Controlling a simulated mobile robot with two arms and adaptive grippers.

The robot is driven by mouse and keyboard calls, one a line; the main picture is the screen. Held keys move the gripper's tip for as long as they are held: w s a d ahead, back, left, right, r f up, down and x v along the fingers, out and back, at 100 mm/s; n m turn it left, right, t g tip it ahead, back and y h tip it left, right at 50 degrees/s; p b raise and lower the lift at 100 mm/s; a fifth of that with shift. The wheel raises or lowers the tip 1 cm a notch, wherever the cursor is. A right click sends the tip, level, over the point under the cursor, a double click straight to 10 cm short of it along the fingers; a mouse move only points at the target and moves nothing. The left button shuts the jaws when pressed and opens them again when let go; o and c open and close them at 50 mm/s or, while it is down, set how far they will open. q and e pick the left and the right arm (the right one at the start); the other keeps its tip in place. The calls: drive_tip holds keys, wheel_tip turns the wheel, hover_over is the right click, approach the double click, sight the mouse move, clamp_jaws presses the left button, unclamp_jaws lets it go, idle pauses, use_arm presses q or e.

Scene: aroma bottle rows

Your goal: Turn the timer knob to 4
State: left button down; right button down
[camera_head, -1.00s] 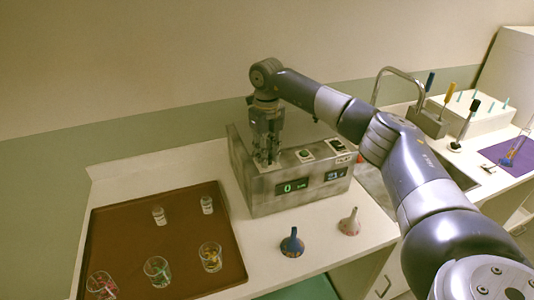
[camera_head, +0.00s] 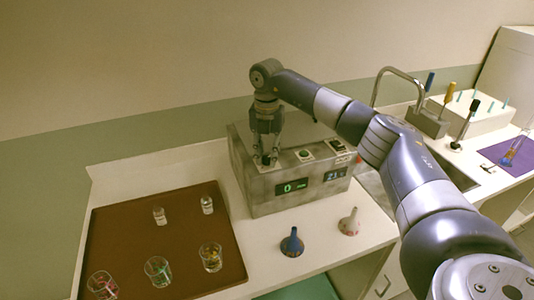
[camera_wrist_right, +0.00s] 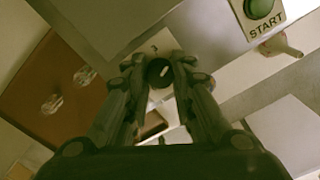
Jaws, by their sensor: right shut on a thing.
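The grey machine box (camera_head: 315,201) stands on the counter, with a green 0 display (camera_head: 291,187) and a second display (camera_head: 334,174) on its front. My right gripper (camera_head: 268,158) points straight down at the left part of the box's top. In the right wrist view the gripper (camera_wrist_right: 159,75) is shut on the dark round timer knob (camera_wrist_right: 158,72), which has a pale mark on its top. Its fingers hide part of the knob's dial, so I cannot read the setting. My left gripper is not in view.
A green START button (camera_head: 305,154) and a black switch (camera_head: 337,146) sit on the box's top, right of the gripper. A brown tray (camera_head: 190,232) with several glasses is at left.

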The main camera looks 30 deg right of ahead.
sight(267, 157)
drive_tip(key=shift+r+m, duration=0.1)
drive_tip(key=shift+m, duration=0.6)
drive_tip(key=shift+w, duration=0.1)
drive_tip(key=c, duration=1.3)
unclamp_jaws()
drive_tip(key=shift+c, duration=0.2)
wheel_tip(267, 157, up, 12)
